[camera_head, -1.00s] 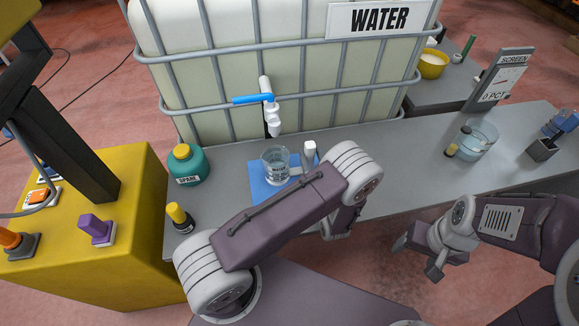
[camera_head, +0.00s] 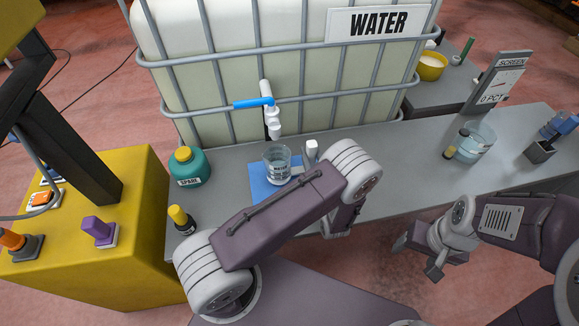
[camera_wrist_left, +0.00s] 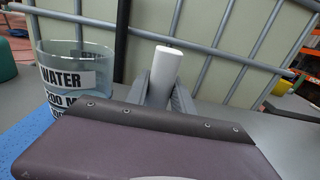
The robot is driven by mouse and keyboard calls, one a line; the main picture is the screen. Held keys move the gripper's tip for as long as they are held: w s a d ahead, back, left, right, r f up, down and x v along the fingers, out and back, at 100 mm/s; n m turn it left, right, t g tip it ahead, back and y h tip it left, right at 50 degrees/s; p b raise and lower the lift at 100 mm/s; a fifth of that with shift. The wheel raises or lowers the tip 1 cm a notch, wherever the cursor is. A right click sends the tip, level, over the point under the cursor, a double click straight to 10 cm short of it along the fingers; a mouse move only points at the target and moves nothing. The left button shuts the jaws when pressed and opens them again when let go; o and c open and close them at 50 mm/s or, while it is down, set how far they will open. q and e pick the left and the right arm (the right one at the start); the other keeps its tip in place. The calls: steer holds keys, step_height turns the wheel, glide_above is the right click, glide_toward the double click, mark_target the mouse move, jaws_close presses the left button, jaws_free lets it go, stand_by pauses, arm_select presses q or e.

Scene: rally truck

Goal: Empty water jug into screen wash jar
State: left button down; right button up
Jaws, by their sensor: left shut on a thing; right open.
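The water jug (camera_head: 277,166) is a clear beaker with a WATER label, above the blue mat (camera_head: 262,192) below the tap. It also shows at the left of the left wrist view (camera_wrist_left: 75,75). My left gripper (camera_wrist_left: 165,92) is shut on its white upright handle (camera_wrist_left: 167,65); in the head view my arm hides most of the fingers. I cannot tell whether the jug's base touches the mat. The clear screen wash jar (camera_head: 478,140) stands on the bench at the right, by the SCREEN 0 PCT sign (camera_head: 497,84). My right gripper (camera_head: 419,258) is open and empty before the bench edge.
A white tap with a blue lever (camera_head: 254,103) hangs from the caged WATER tank (camera_head: 260,65) above the jug. A green SPARE bottle (camera_head: 189,168) and a yellow-capped bottle (camera_head: 181,220) stand left. The bench between is clear.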

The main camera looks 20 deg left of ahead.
mark_target(315, 148)
arm_select(q)
steer(key=shift+r+p, duration=1.8)
steer(key=shift+r, duration=0.55)
steer(key=shift+f, duration=0.1)
steer(key=shift+d, duration=0.4)
steer(key=s+a+r+n+g+y, duration=0.2)
steer(key=s, duration=0.4)
steer(key=s+a+r+n+g+y, duration=0.1)
steer(key=s+a+n+g+y, duration=0.1)
steer(key=s, duration=0.5)
step_height(315, 148, up, 8)
steer(key=p, duration=1.3)
steer(key=shift+w+m, duration=0.3)
steer(key=shift+w, duration=0.05)
steer(key=shift+d, duration=0.15)
